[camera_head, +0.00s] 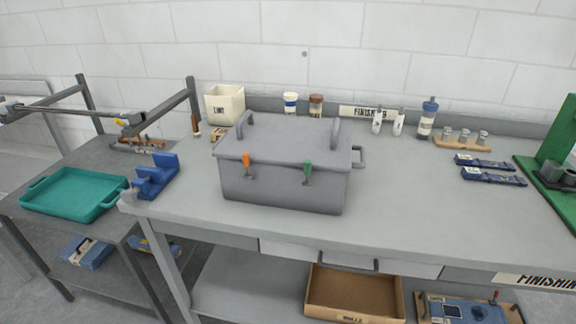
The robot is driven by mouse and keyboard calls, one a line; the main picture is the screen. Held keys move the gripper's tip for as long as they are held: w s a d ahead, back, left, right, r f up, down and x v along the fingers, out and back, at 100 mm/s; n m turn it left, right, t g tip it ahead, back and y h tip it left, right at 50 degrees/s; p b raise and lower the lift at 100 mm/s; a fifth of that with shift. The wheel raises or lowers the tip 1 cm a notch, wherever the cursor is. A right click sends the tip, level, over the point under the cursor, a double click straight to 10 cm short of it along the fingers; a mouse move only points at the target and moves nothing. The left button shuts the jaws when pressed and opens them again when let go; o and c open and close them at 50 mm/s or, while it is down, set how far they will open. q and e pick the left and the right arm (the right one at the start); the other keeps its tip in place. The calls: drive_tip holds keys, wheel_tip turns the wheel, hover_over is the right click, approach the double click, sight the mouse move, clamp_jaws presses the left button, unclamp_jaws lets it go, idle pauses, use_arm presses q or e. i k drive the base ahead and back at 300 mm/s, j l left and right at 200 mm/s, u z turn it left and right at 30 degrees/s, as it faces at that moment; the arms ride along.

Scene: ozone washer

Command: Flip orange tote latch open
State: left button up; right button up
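A grey lidded tote (283,184) stands upright on the workbench near its front edge, left of the middle. Its lid (285,136) lies closed on top. On the tote's front face, an orange latch (246,160) sits to the left, with a small grey part hanging below it. A green latch (307,169) sits to the right. Both latches stand upright at the lid's rim; whether either is fastened is too small to tell. Neither of my grippers shows in this view, and nothing touches the tote.
Blue brackets (155,177) stand left of the tote. A teal tray (75,193) lies on the lower left table. A cream bin (225,104) and bottles (427,118) line the back.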

sight(246, 157)
drive_tip(key=l+u, duration=0.35)
drive_tip(key=l, duration=0.3)
drive_tip(key=l+u, duration=0.35)
drive_tip(key=l, duration=0.35)
